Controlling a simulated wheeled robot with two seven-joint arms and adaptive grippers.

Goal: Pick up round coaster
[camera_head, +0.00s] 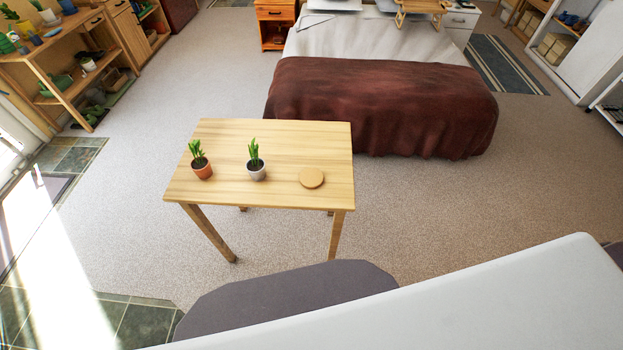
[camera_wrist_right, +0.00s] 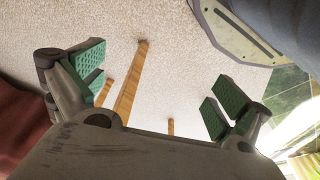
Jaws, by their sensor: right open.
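The round coaster (camera_head: 311,178) is a flat tan disc. It lies on the right part of the wooden table (camera_head: 270,135) in the head view, with no gripper near it there. My right gripper (camera_wrist_right: 155,95) shows in the right wrist view, its green-padded fingers spread wide with nothing between them. Wooden table legs (camera_wrist_right: 130,85) and carpet show beyond the fingers; the coaster is not in that view. My left gripper is in neither view.
A plant in a terracotta pot (camera_head: 202,171) and a plant in a pale pot (camera_head: 256,173) stand left of the coaster. A bed with a brown blanket (camera_head: 380,105) is behind the table. Shelves (camera_head: 75,85) stand at the far left.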

